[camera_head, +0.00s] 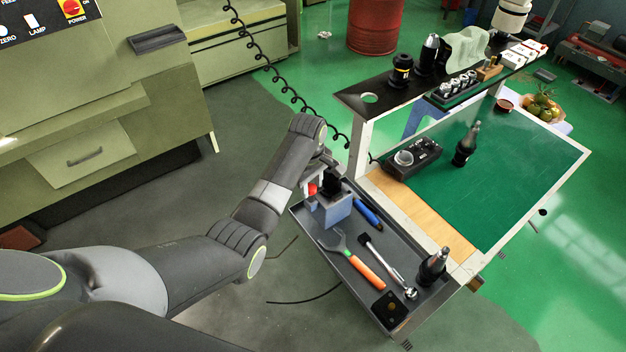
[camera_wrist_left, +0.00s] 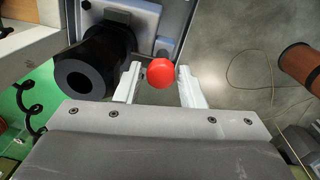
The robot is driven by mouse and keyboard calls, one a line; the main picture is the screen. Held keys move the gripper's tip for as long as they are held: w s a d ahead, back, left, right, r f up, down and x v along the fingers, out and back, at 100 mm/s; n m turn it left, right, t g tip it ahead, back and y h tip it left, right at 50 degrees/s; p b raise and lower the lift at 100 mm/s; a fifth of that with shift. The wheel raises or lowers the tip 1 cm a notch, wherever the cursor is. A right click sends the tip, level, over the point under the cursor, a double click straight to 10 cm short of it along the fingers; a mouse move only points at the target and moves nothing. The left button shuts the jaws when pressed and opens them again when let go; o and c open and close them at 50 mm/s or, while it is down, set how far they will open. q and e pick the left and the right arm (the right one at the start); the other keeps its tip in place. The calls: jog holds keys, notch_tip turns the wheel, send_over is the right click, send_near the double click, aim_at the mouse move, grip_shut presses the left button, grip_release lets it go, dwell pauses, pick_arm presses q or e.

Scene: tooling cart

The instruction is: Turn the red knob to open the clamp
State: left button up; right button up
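The red knob (camera_wrist_left: 160,73) is in the middle of the left wrist view, on the side of a grey-blue clamp block. In the head view the knob (camera_head: 312,189) shows small at the left of the clamp (camera_head: 334,213), which stands at the back of the cart's grey tray. A black cylindrical tool holder (camera_wrist_left: 93,68) sits in the clamp, left of the knob. My left gripper (camera_wrist_left: 160,88) is open, one pale finger on each side of the knob, with a narrow gap visible on both sides. In the head view my arm partly hides it. My right gripper is not in view.
A black coiled cable (camera_head: 273,77) hangs behind my left arm. A green-topped surface (camera_head: 500,180) adjoins the tray.

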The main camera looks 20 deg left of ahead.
pick_arm(q)
jog(key=shift+s, duration=0.1)
jog(key=shift+r, duration=0.1)
jog(key=shift+c, duration=0.8)
jog(key=c, duration=0.6)
jog(key=shift+o, duration=0.2)
